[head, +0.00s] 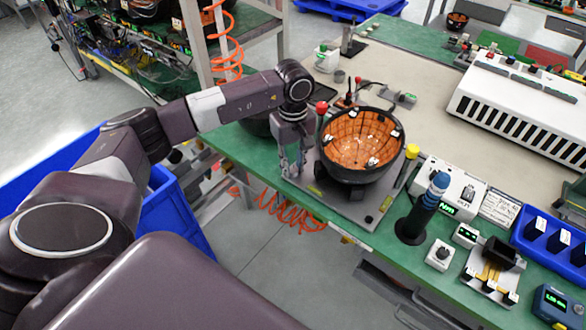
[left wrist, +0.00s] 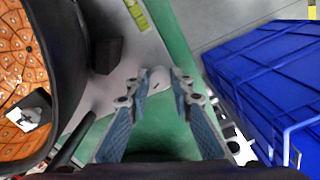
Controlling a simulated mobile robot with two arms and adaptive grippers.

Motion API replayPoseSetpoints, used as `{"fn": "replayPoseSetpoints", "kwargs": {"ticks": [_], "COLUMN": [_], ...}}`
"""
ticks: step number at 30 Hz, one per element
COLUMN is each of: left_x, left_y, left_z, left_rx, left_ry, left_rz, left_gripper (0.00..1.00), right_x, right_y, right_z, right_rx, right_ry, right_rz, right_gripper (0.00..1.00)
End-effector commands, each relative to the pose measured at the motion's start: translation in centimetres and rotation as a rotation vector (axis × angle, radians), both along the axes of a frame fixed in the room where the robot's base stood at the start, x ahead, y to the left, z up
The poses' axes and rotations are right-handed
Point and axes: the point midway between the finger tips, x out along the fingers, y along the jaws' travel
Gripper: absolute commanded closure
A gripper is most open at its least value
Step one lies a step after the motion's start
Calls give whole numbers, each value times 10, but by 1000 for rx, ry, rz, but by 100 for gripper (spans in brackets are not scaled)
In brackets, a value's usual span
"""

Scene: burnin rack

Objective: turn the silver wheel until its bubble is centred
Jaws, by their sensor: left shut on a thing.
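My left gripper (head: 291,168) points down at the near left corner of a grey plate (head: 372,221) that bears a black bowl with an orange tiled inside (head: 362,138). In the left wrist view its two fingers (left wrist: 159,88) are closed around a small pale silver piece, the silver wheel (left wrist: 158,78), at the plate's edge. In the head view the fingers hide the wheel. A yellow-green level vial (left wrist: 138,14) lies on the plate; its bubble is too small to make out. My right gripper is not in view.
A red knob (head: 321,107) and a yellow knob (head: 412,151) stand at other sides of the bowl. A dark blue-ringed post (head: 424,208) stands to the right on the green bench edge. A blue bin (left wrist: 262,75) is below the bench.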

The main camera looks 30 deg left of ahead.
Motion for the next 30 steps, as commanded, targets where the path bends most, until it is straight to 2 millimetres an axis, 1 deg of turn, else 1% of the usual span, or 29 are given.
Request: {"fn": "replayPoseSetpoints", "kwargs": {"ticks": [1, 9, 30], "left_x": [1, 1, 2], "left_y": [0, 0, 0], "left_z": [-2, -1, 1], "left_rx": [0, 1, 0], "left_ry": [-4, -3, -4], "left_rz": [44, 302, 966], "left_gripper": [100, 100, 100], "right_x": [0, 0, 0], "right_y": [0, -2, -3], "right_z": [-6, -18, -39], "right_rx": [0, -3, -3], "right_ry": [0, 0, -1], "right_rz": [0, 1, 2], "right_gripper": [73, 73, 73]}}
